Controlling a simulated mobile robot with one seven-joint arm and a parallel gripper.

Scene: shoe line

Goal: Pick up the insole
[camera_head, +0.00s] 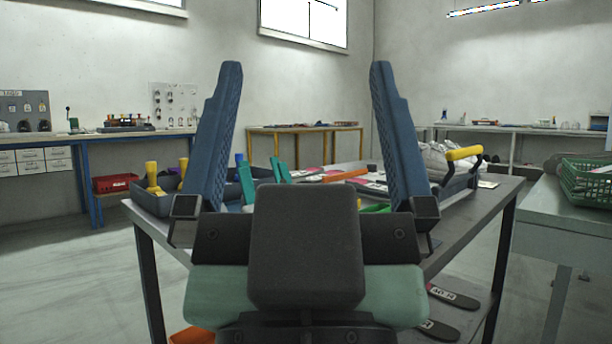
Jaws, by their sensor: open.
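My gripper (305,66) fills the middle of the view, its two blue ridged fingers wide apart with nothing between them. Dark insole-shaped pieces with white labels lie low at the right on what looks like a lower shelf of the metal table: one insole (454,297) and a second insole (438,330) nearer me. The second is partly hidden by my gripper's body. Flat pieces with red and white, too small to identify, lie on the table top (480,214) behind my gripper. My gripper touches none of these.
A dark bin (152,203) with yellow- and green-handled tools stands at the table's left. A bin at the right holds a pale bundle (436,160) and a yellow handle (464,153). A green basket (588,183) sits on a grey side table (560,222). Floor is clear at left.

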